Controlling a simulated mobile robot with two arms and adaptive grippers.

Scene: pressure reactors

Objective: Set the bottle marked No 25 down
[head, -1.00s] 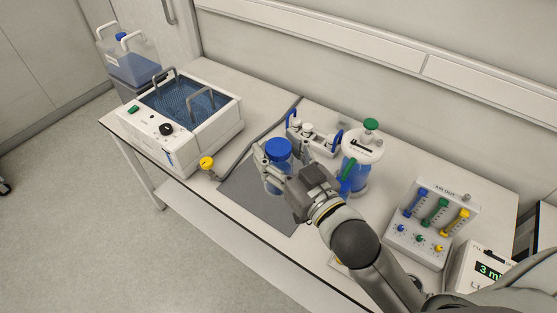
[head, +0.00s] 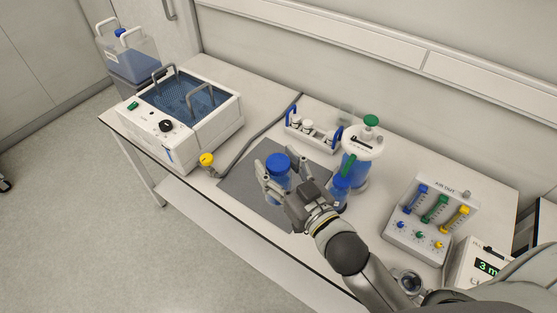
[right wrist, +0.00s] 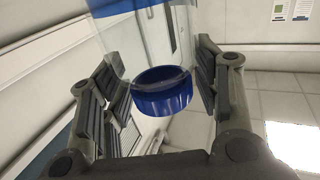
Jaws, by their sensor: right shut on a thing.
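A clear bottle with a blue cap (head: 277,162) is between the fingers of my right gripper (head: 277,187), which is shut on it. The bottle is over the dark grey mat (head: 240,183) on the bench. I cannot tell whether its base touches the mat. No number is readable on it. In the right wrist view the blue cap (right wrist: 163,92) and clear wall show between the finger pads. My left gripper is not in view.
A second blue-capped bottle (head: 341,187) and a green-capped vessel (head: 362,150) stand right of the gripper. A rack (head: 312,132) is behind, a bath (head: 185,118) and a yellow knob (head: 207,159) are left. A flowmeter panel (head: 435,220) is at the right.

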